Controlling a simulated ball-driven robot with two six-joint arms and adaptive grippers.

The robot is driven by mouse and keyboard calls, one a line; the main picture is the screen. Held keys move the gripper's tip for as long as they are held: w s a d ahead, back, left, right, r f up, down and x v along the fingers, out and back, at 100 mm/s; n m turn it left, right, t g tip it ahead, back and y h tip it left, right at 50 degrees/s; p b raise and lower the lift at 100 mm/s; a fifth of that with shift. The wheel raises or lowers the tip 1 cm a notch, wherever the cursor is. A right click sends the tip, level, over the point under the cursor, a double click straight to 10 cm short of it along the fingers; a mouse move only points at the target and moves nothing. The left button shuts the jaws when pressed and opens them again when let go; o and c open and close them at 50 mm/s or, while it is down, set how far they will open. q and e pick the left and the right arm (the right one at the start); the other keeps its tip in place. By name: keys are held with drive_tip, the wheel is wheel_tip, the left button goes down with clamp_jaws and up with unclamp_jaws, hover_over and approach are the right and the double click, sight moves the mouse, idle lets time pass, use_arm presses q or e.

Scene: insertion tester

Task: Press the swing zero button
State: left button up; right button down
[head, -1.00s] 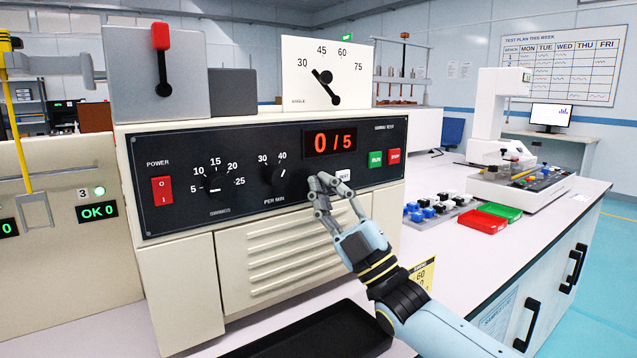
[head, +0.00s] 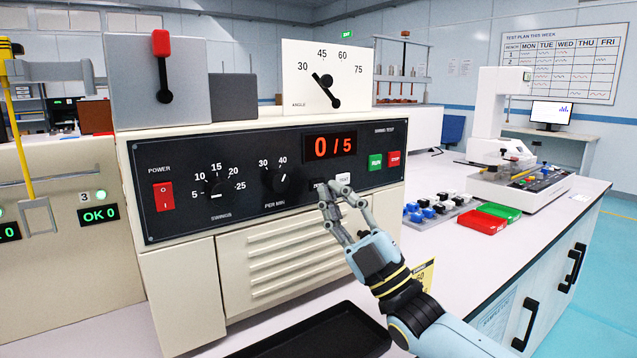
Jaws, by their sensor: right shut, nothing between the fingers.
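The swing tester's black front panel (head: 230,222) has a red display (head: 330,146) reading 0 / 5. Below the display, a dark button (head: 318,184) shows partly, its small lettering hard to read; it may be the zero button. A white button (head: 343,178) is just right of it. My right gripper (head: 334,186) is shut and empty, its fingertips in front of the panel between and just below these buttons, partly covering them. I cannot tell whether the tips touch anything. My left gripper is not in view.
Green (head: 375,162) and red (head: 394,159) buttons are right of the display. Two knobs and a red power switch (head: 163,196) are to the left. A black tray (head: 320,335) lies below. Red (head: 481,222) and green trays and connectors sit on the bench at right.

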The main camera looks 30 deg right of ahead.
drive_tip(key=s+p, duration=0.1)
drive_tip(key=s, duration=0.3)
drive_tip(key=shift+d+p, duration=0.15)
drive_tip(key=shift+p, duration=0.15)
idle(0.5)
